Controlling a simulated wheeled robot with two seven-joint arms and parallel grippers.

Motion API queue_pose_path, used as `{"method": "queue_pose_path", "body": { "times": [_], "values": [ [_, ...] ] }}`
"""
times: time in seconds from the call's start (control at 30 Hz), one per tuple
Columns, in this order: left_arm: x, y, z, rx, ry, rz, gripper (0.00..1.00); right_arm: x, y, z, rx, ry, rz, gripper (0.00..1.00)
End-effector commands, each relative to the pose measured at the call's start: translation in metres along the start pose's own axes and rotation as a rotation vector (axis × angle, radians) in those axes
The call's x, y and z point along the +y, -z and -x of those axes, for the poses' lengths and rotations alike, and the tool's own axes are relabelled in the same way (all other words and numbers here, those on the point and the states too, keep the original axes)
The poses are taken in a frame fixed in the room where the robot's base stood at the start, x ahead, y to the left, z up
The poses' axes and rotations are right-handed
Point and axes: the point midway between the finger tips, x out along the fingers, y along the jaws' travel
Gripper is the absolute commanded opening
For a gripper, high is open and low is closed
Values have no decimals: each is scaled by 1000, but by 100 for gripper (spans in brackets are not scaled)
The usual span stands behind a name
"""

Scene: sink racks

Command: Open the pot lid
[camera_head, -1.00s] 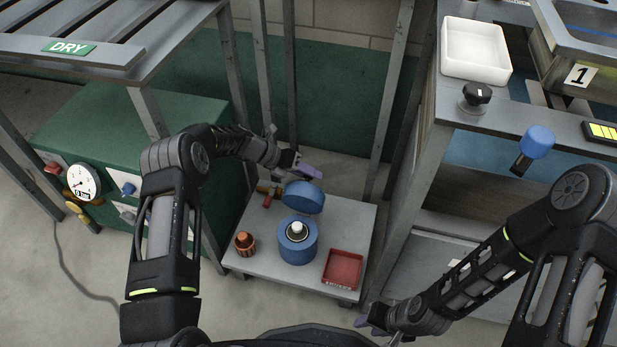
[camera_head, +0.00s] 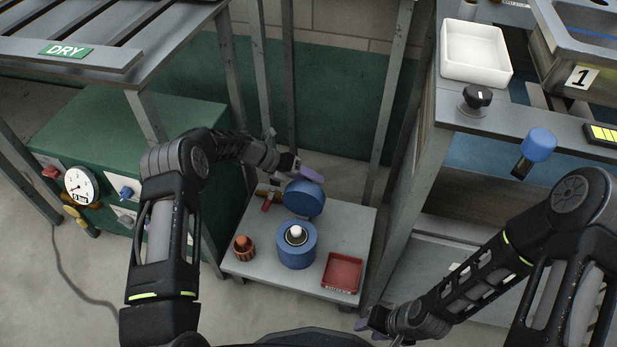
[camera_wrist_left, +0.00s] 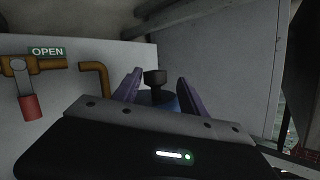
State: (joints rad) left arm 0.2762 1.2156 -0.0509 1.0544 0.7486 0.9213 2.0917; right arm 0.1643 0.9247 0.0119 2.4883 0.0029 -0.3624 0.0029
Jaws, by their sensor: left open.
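The blue pot (camera_head: 296,252) stands on a low grey table. Its blue round lid (camera_head: 304,199) is tipped up at the pot's far side, its face nearly upright, and the pot's mouth is uncovered. A white-topped item (camera_head: 297,232) shows inside the pot. My left gripper (camera_head: 312,173) is just behind the lid, with purple fingers. In the left wrist view its open fingers (camera_wrist_left: 155,88) stand either side of the lid's dark knob (camera_wrist_left: 155,79); contact cannot be told. My right gripper (camera_head: 370,325) is low at the bottom, far from the pot; its jaws are unclear.
An orange-brown knobbed item (camera_head: 244,247) and a red tray (camera_head: 342,272) sit on the low table (camera_head: 262,266) beside the pot. A red-handled valve (camera_wrist_left: 30,106) with an OPEN sign is near my left gripper. Metal posts (camera_head: 388,120) flank the table.

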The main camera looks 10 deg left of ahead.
Motion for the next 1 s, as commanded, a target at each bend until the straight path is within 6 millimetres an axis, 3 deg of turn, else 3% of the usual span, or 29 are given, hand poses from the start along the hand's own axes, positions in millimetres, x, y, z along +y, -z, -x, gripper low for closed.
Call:
{"method": "queue_pose_path", "body": {
  "times": [0.23,0.6,1.0],
  "values": [
    [-1,-1,14,-1,0,1,50,-2,-1,4,-2,1,1,36],
    [0,-1,70,0,-1,0,50,-10,-5,17,-13,6,7,36],
    [0,0,78,1,0,0,48,-11,-6,17,-14,7,8,36]
  ]
}}
